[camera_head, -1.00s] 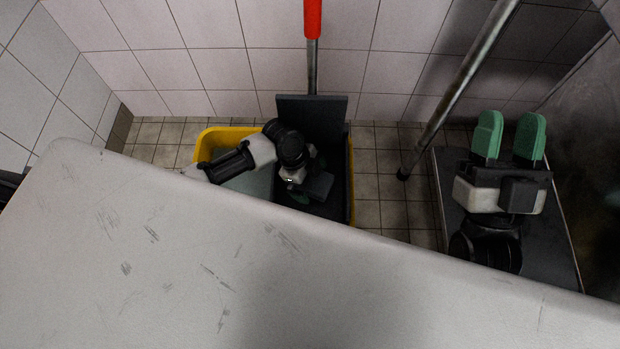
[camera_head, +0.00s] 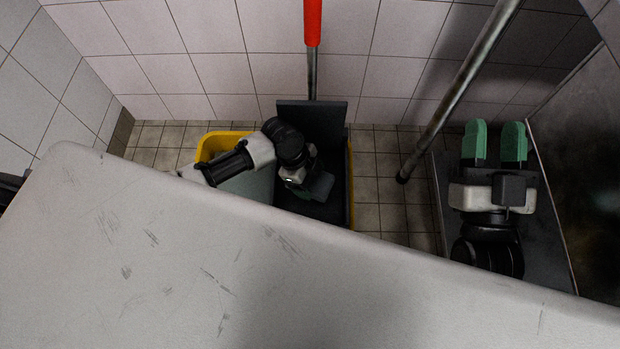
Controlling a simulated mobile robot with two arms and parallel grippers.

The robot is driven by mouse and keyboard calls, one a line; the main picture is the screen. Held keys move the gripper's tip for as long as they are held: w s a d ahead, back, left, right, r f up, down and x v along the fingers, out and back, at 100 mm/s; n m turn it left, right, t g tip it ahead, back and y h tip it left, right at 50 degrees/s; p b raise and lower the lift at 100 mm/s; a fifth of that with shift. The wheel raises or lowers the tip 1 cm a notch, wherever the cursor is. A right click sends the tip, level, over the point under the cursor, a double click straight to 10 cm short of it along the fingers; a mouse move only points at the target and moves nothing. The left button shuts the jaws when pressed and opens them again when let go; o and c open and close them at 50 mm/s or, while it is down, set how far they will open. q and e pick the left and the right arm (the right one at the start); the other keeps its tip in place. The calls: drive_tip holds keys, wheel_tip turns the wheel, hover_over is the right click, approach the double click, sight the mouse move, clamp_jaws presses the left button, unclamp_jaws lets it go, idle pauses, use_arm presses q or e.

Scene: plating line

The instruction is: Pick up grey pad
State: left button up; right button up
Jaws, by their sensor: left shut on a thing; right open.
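My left gripper (camera_head: 307,196) reaches down into the yellow bucket (camera_head: 212,143) behind the white surface. A dark grey upright panel (camera_head: 335,112) stands at the bucket's back, just behind the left gripper. My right gripper (camera_head: 494,143) is open and empty, with two green fingers apart, above a dark grey flat surface at the right.
A large scuffed white surface (camera_head: 150,260) fills the foreground and hides the bucket's front. A red-handled pole (camera_head: 312,25) stands behind the panel. A slanting metal pole (camera_head: 460,85) stands between the bucket and the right gripper. Tiled walls close off the back and left.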

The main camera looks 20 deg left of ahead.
sight(325, 192)
use_arm(q)
wheel_tip(325, 192, up, 3)
drive_tip(key=shift+f+p, duration=0.15)
drive_tip(key=shift+p, duration=0.35)
drive_tip(key=d+r, duration=0.1)
drive_tip(key=s+d+p, duration=0.1)
drive_tip(key=d, duration=0.1)
drive_tip(key=s+d+r+p, duration=0.1)
drive_tip(key=shift+s+d+r, duration=0.15)
drive_tip(key=shift+d+r, duration=0.1)
drive_tip(key=shift+r, duration=0.1)
drive_tip(key=s+d+r+p, duration=0.2)
drive_tip(key=s+d+r, duration=0.1)
drive_tip(key=d, duration=0.3)
drive_tip(key=shift+r, duration=0.35)
use_arm(e)
drive_tip(key=s+d+f+g+h, duration=0.2)
drive_tip(key=f+g, duration=0.5)
drive_tip(key=s+d+f+g+h, duration=0.2)
drive_tip(key=s+f+g, duration=0.1)
drive_tip(key=f+g, duration=0.4)
drive_tip(key=shift+s+f+m+h, duration=0.2)
drive_tip(key=shift+m+h, duration=0.1)
drive_tip(key=shift+m, duration=0.1)
drive_tip(key=shift+d, duration=0.1)
